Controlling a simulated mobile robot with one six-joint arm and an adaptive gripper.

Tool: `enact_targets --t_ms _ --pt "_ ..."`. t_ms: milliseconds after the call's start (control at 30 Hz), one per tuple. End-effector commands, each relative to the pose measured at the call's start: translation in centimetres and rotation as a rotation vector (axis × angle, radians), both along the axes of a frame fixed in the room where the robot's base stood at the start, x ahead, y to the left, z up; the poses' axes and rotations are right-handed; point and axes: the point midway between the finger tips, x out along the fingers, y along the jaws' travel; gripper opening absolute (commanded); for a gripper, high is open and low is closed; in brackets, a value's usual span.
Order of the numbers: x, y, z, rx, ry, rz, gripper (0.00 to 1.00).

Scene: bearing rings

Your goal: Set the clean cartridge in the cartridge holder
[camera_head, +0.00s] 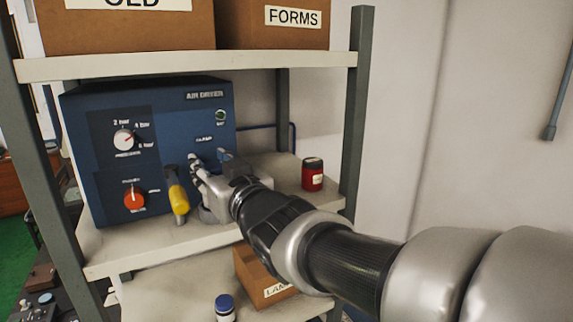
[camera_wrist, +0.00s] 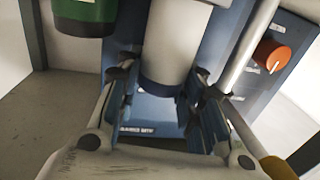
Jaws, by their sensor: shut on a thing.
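My gripper (camera_wrist: 165,95) is shut on a white cylinder (camera_wrist: 178,45) with a blue end, which looks like the clean cartridge. One finger lies on each side of the blue end. In the head view my gripper (camera_head: 208,178) is close to the front of the blue air dryer (camera_head: 75,160), by its clamp label, and mostly hides what it holds. A pale rounded part (camera_head: 212,213) shows below it at shelf level; I cannot tell whether this is the holder or the cartridge. No cartridge holder can be made out clearly.
A yellow handle (camera_head: 178,196) is just left of my gripper. A red jar (camera_head: 312,174) stands right on the same shelf (camera_head: 125,256). A green container (camera_wrist: 85,15) and a metal rod (camera_wrist: 248,45) flank the white cylinder. A blue-capped bottle (camera_head: 225,308) and a carton (camera_head: 262,278) are lower down.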

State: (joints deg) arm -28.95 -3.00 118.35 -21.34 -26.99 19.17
Motion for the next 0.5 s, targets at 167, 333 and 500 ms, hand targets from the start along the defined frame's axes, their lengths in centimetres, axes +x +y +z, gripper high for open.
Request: enact_targets --t_ms 167,333,500 --pt "0.0 0.0 -0.34 0.001 -0.001 0.0 0.08" --pt "0.0 0.0 -0.69 0.001 -0.001 0.0 0.08" --pt "0.01 -0.01 -1.02 0.001 -0.001 0.0 0.08"
